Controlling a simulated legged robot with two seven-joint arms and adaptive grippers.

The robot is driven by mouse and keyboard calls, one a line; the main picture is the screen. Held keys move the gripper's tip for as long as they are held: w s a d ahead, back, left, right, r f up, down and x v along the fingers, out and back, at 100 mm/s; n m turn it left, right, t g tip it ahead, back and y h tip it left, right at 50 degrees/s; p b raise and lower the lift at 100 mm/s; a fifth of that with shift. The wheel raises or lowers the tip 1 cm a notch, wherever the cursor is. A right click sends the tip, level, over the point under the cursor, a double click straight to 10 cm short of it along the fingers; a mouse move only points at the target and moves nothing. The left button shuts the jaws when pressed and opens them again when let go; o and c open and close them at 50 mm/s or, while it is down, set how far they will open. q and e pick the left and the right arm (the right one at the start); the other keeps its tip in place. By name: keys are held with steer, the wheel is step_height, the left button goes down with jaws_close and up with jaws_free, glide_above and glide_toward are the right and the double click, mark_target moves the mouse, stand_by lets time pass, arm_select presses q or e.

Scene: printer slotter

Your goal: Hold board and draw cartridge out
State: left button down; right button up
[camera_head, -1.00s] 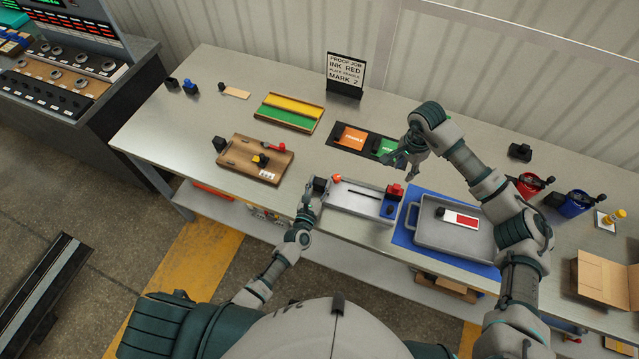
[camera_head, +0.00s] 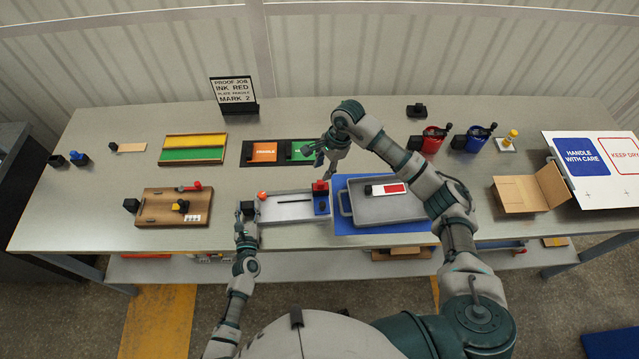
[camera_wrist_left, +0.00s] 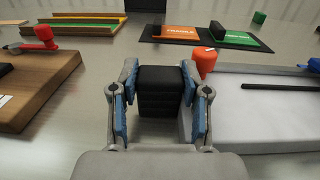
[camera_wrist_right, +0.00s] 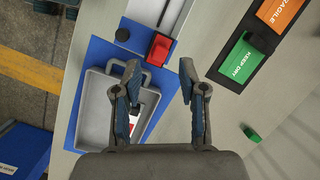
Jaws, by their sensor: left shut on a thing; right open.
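The pale grey board (camera_head: 285,212) with a dark slot lies near the table's front edge; it also shows in the left wrist view (camera_wrist_left: 265,122). An orange-red knob (camera_wrist_left: 205,62) sits at its left end. A red block (camera_head: 320,187) stands on its blue right end, also in the right wrist view (camera_wrist_right: 160,48); I cannot tell whether this is the cartridge. My left gripper (camera_head: 246,212) is shut on the black block (camera_wrist_left: 163,92) at the board's left end. My right gripper (camera_head: 326,160) is open and empty, above and behind the red block.
A grey tray (camera_head: 345,206) on a blue mat holds a red-and-white piece, right of the board. A wooden board (camera_head: 155,208) lies left. Behind are orange (camera_head: 262,152) and green (camera_head: 300,150) plates and a sign (camera_head: 234,92). Red and blue pots stand right.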

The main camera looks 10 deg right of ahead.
mark_target(322, 182)
steer(key=shift+w+a+f+m+t+y, duration=0.15)
steer(key=shift+f+m+y, duration=0.3)
steer(key=shift+f+m, duration=0.75)
steer(key=shift+f+m+t+y, duration=0.2)
steer(key=shift+f+m+y, duration=0.35)
steer(key=shift+f, duration=1.2)
steer(key=shift+w+a+f+m+t+y, duration=0.15)
steer(key=shift+f+m+y, duration=0.25)
steer(key=shift+f+m, duration=0.8)
steer(key=shift+f+n, duration=0.25)
steer(key=shift+d, duration=0.1)
jaws_close()
